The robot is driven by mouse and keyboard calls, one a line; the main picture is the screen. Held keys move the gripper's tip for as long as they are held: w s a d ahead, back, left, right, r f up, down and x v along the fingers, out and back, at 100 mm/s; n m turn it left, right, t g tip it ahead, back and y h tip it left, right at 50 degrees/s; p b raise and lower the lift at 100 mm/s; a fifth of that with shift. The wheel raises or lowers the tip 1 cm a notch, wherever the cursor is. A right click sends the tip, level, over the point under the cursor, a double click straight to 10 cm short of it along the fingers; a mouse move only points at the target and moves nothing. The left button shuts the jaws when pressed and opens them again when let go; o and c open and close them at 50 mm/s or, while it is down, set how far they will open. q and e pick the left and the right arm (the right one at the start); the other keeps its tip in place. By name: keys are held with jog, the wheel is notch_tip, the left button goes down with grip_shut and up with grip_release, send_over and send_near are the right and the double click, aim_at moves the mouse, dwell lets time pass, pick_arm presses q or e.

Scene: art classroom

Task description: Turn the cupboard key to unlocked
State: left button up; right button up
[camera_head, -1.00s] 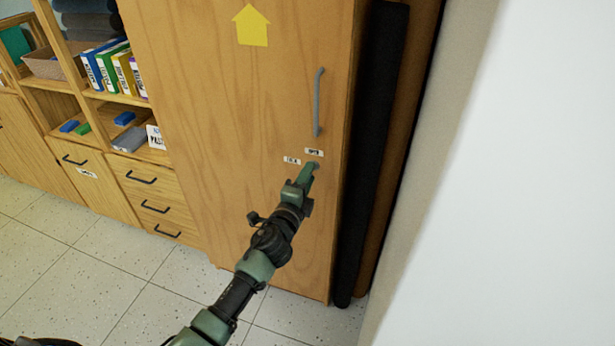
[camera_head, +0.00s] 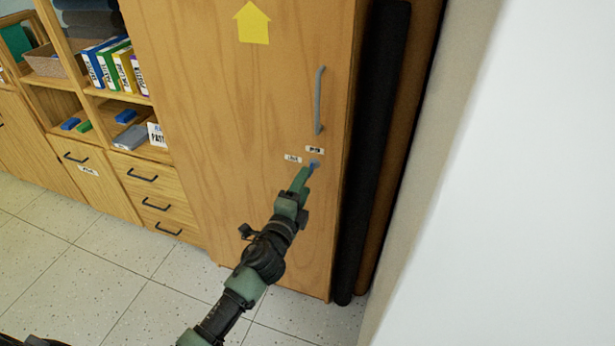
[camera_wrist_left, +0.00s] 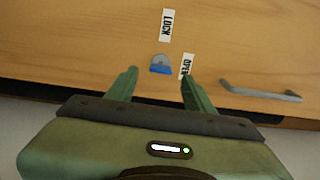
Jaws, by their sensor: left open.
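The tall wooden cupboard door (camera_head: 235,120) fills the middle of the head view. Its small key (camera_head: 315,163) sits in the lock below the OPEN label (camera_head: 315,149) and right of the LOCK label (camera_head: 293,158). In the left wrist view the key (camera_wrist_left: 160,69) shows as a blue grip below a grey round plate (camera_wrist_left: 160,58). My left gripper (camera_head: 303,180) is open, just below and left of the key. In the wrist view its fingers (camera_wrist_left: 160,78) stand either side of the key's line, with no visible contact. My right gripper is out of view.
A grey door handle (camera_head: 319,100) is above the lock. A dark roll (camera_head: 373,150) and a pale wall (camera_head: 500,180) are close on the right. Shelves with binders (camera_head: 110,65) and drawers (camera_head: 155,195) stand left. The tiled floor (camera_head: 100,270) is clear.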

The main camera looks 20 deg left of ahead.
pick_arm(q)
jog(key=shift+s, duration=1.7)
jog(key=s+a+f+n+g, duration=0.1)
jog(key=s+f+n+g, duration=0.3)
jog(key=f, duration=0.8)
jog(key=s+a+f+n+g, duration=0.1)
jog(key=s+f+g, duration=0.1)
jog(key=s+f, duration=0.75)
jog(key=s+a+f+n+g, duration=0.1)
jog(key=s+f+n+g, duration=0.2)
jog(key=f, duration=1.1)
jog(key=s+f+n+g, duration=0.2)
jog(key=s+f, duration=0.3)
jog(key=s, duration=0.7)
jog(key=s+f+n+g, duration=0.3)
jog(key=s+f, duration=0.3)
jog(key=s, duration=0.6)
jog(key=s+f+n+g+p, duration=0.1)
jog(key=s+f+n+g, duration=0.2)
jog(key=s+f, duration=0.3)
jog(key=s, duration=0.5)
jog(key=shift+s+a+f+y, duration=0.15)
jog(key=shift+s+a+y, duration=0.15)
jog(key=shift+s+a, duration=0.1)
